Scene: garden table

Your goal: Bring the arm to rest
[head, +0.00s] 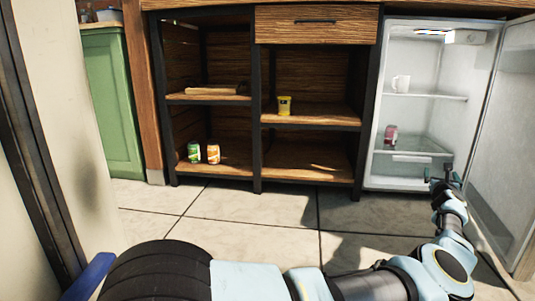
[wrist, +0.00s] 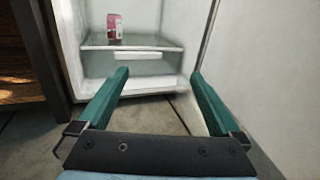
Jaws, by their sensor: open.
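My gripper (head: 443,175) is at the right in the head view, in front of the open fridge's lower part. In the wrist view its two green fingers (wrist: 158,78) are spread wide apart with nothing between them. My arm stretches across the bottom of the head view toward the right.
Wooden shelves (head: 310,122) hold a yellow tub (head: 284,106), a green can (head: 194,152) and an orange can (head: 213,153). The tiled floor (head: 260,215) is clear.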

